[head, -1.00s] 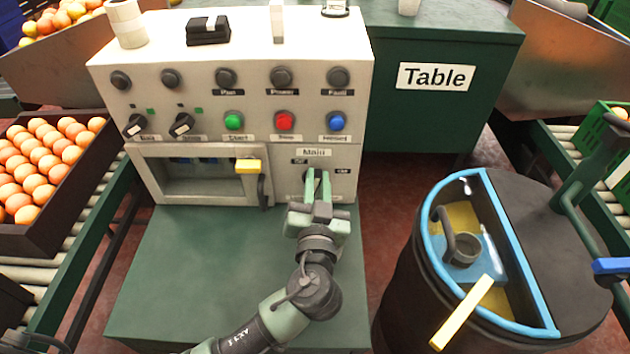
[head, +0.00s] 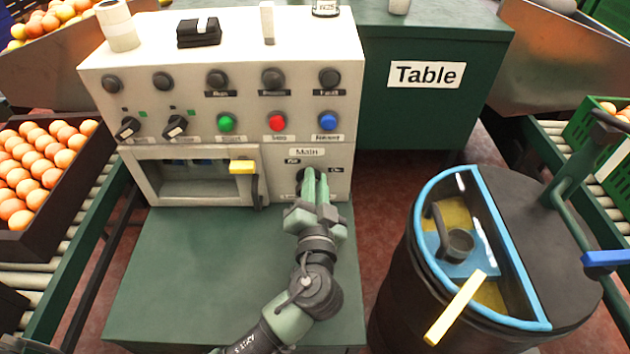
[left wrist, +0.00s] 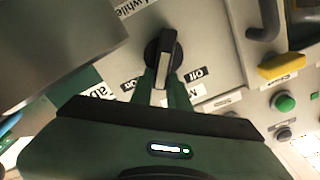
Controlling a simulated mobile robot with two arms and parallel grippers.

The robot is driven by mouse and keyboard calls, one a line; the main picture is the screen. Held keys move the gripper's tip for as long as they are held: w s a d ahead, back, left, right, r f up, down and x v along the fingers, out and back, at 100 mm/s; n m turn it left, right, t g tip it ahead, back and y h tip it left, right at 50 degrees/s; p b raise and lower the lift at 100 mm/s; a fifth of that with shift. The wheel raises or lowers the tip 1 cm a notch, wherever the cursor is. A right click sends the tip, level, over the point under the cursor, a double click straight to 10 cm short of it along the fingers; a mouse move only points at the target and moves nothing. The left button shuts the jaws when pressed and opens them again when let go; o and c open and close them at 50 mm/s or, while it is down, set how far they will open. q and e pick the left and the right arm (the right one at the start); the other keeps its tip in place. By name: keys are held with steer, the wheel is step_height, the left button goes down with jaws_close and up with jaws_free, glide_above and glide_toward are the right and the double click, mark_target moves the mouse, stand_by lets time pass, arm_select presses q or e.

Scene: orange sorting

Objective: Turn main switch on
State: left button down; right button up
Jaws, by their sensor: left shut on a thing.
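The main switch is a round black knob with a raised bar handle, under the "Main" label on the pale control panel (head: 200,85). My left gripper (head: 313,177) reaches it from the front with its two green fingers and largely hides it in the head view. In the left wrist view the switch (left wrist: 165,48) shows clearly, and the fingers (left wrist: 166,78) are shut on its bar. The bar stands nearly upright in that picture, slightly tilted, between the ON label (left wrist: 129,85) and the OFF label (left wrist: 195,75). My right gripper is not in view.
A cabinet door with a yellow-topped handle (head: 243,167) is just left of the switch. Green, red and blue buttons (head: 277,122) sit above. A black barrel with a blue rim (head: 425,205) stands at right. A crate of oranges (head: 62,180) is at left.

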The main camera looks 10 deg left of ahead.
arm_select(q)
steer(key=c, duration=1.4)
jaws_free()
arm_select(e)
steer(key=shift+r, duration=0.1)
arm_select(q)
steer(key=shift+o, duration=0.2)
